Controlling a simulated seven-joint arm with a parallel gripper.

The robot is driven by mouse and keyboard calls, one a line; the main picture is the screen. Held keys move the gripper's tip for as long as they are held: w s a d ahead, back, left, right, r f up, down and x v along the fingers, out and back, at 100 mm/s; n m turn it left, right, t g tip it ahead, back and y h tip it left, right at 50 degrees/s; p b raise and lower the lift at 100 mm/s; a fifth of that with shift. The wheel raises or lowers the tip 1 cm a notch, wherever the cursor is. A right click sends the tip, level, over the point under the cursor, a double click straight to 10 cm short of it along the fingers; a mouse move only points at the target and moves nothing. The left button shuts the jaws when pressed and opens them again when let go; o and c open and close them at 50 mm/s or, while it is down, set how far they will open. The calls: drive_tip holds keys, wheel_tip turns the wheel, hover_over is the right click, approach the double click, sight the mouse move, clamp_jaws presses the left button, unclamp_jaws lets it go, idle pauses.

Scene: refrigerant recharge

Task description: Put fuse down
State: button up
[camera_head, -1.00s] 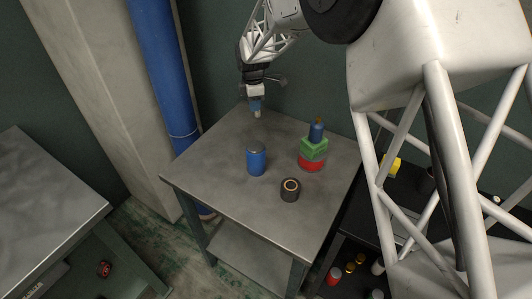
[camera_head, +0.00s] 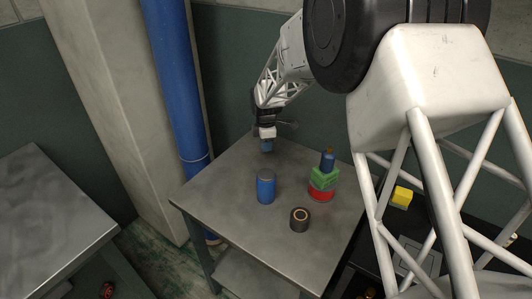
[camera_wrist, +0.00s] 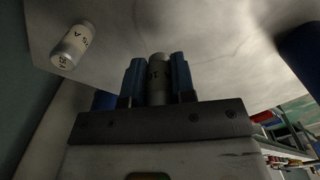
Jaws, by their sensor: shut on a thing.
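My gripper (camera_head: 266,147) is over the back part of the grey metal table (camera_head: 235,215), pointing down. In the wrist view its two blue fingers (camera_wrist: 157,80) are shut on a grey cylindrical fuse (camera_wrist: 158,72) with dark lettering. The fuse lies along the fingers, its end close to the tabletop; I cannot tell whether it touches. A second pale fuse (camera_wrist: 73,46) with dark lettering is on the table at the upper left of the wrist view, apart from my gripper. I cannot make out either fuse in the head view.
A blue can (camera_head: 266,187) stands in front of my gripper. A black roll (camera_head: 300,219) is nearer the front. The table's left part is clear.

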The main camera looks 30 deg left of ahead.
sight(266, 158)
drive_tip(key=shift+f, duration=2.1)
drive_tip(key=shift+f, duration=0.1)
drive_tip(key=o, duration=0.9)
wheel_tip(266, 158, up, 12)
drive_tip(key=shift+r, duration=0.15)
